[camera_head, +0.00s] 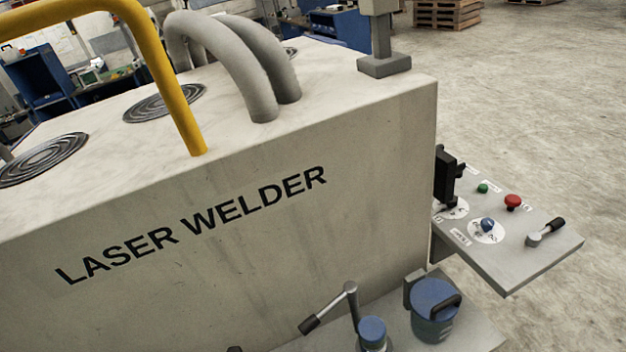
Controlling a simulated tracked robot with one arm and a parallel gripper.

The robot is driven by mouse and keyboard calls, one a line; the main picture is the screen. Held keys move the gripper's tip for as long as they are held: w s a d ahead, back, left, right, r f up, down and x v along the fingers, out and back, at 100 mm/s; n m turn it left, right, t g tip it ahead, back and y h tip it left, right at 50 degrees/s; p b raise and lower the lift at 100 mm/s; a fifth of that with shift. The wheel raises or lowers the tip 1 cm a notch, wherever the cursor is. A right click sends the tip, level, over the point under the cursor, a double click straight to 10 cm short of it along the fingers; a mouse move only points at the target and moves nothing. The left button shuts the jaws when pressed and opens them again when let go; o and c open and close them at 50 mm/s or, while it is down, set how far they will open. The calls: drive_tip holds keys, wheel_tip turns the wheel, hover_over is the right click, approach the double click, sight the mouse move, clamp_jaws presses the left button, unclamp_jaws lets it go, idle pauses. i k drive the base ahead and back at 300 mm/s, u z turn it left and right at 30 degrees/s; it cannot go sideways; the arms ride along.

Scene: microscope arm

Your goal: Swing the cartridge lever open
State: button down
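A metal lever (335,306) with a black grip stands on the low ledge at the bottom of the view. Its arm bends at the top and the grip slants down to the left. Right beside it is a blue-topped round knob (372,332), cut by the lower edge. A blue cylinder (434,312) with a black handle on top sits to the right on the same ledge. A second short lever (546,233) with a black grip is on the side panel. I cannot tell from labels which lever is the cartridge lever. My gripper is not in view.
The large grey housing marked LASER WELDER (200,235) fills the left and middle. A yellow rail (165,70) and grey hoses (235,60) rise from its top. The side panel (520,260) carries green, red and blue controls. Concrete floor (540,110) is open at right.

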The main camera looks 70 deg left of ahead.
sight(351, 291)
drive_tip(key=u, duration=0.9)
drive_tip(key=k, duration=1.3)
drive_tip(key=z, duration=0.6)
drive_tip(key=i, duration=1)
drive_tip(key=u, duration=0.1)
